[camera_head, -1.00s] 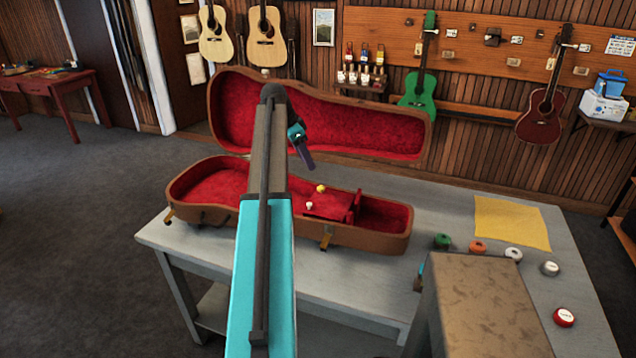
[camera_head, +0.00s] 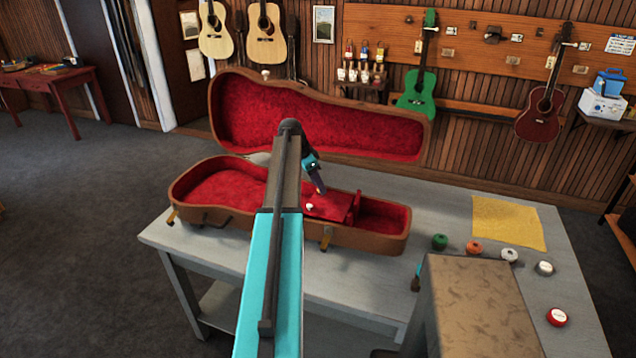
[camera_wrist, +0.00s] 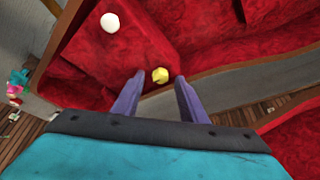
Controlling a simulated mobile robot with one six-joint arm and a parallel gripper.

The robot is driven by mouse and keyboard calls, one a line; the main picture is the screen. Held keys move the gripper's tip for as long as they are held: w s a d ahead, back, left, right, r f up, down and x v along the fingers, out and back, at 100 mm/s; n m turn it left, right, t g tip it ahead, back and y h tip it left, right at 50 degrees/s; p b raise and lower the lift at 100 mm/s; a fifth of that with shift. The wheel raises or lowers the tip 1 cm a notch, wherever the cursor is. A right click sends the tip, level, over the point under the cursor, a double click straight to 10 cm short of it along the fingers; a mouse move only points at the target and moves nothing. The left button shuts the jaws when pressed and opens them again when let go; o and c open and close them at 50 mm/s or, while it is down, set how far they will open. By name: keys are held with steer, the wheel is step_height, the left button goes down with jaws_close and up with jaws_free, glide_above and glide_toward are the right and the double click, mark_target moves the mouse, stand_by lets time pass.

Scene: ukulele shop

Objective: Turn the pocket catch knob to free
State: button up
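An open brown instrument case (camera_head: 378,243) with red lining lies on a grey table (camera_head: 450,205). Its red inner pocket lid (camera_head: 328,206) carries a white knob (camera_head: 309,207). In the wrist view a yellow faceted knob (camera_wrist: 160,75) sits near the pocket's edge, and the white knob (camera_wrist: 109,22) is farther up and left. Which one is the pocket catch cannot be told. My gripper (camera_head: 321,190) is over the pocket, pointing down. In the wrist view its purple fingers (camera_wrist: 160,82) are apart, with the yellow knob between their tips; contact is not visible. The gripper mostly hides this knob in the head view.
The case's raised lid (camera_head: 390,135) stands behind my gripper. A small red upright panel (camera_head: 353,207) is right of the pocket. A yellow cloth (camera_head: 508,222), a green roll (camera_head: 440,242), an orange roll (camera_head: 474,247) and a red-and-white tin (camera_head: 557,317) lie on the table's right.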

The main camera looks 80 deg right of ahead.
steer(key=shift+s+f, duration=0.15)
steer(key=shift+f, duration=0.2)
jaws_close()
